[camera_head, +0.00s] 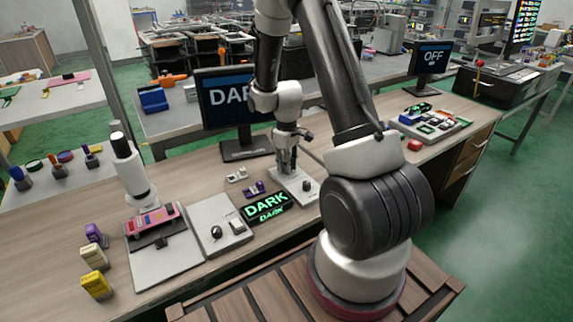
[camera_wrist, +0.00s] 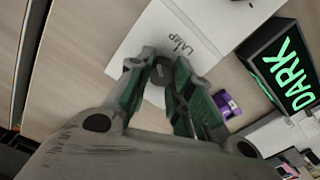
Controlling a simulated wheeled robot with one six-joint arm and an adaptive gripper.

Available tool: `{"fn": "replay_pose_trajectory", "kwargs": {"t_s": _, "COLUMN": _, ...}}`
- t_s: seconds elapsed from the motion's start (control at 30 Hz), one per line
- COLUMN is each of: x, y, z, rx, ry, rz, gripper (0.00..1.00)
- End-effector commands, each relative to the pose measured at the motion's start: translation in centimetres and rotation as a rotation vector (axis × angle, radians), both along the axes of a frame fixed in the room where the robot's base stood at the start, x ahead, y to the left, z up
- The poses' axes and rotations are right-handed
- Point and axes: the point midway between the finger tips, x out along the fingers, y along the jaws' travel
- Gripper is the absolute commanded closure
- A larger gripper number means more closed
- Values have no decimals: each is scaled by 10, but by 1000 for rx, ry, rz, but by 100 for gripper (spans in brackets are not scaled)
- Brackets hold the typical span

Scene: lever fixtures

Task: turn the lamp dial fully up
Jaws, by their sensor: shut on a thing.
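The lamp panel (camera_wrist: 135,48) is a white plate marked LAMP, lying on the wooden bench. It also shows in the head view (camera_head: 298,189), beneath my gripper. The lamp dial (camera_wrist: 162,70) is a small dark grey round knob between my fingertips in the wrist view. My gripper (camera_wrist: 165,75) points down at the panel and is shut on the dial. In the head view my gripper (camera_head: 286,168) hides the dial. A box sign (camera_wrist: 295,75) beside the panel reads DARK in green; it also shows in the head view (camera_head: 266,207).
A purple clip-like part (camera_wrist: 227,104) lies close to my gripper. A black monitor (camera_head: 215,101) stands behind my arm, its text partly hidden. Another monitor (camera_head: 432,59) reads OFF. A grey panel with a dark knob (camera_head: 217,232) is at the left front.

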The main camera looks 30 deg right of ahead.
Motion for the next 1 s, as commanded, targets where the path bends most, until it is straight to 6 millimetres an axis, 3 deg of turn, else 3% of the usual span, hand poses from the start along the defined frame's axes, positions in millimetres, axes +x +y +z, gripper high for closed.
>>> {"fn": "replay_pose_trajectory", "kwargs": {"t_s": 1.0, "x": 0, "y": -5, "z": 1, "rx": 0, "ry": -2, "rz": -965, "gripper": 100}}
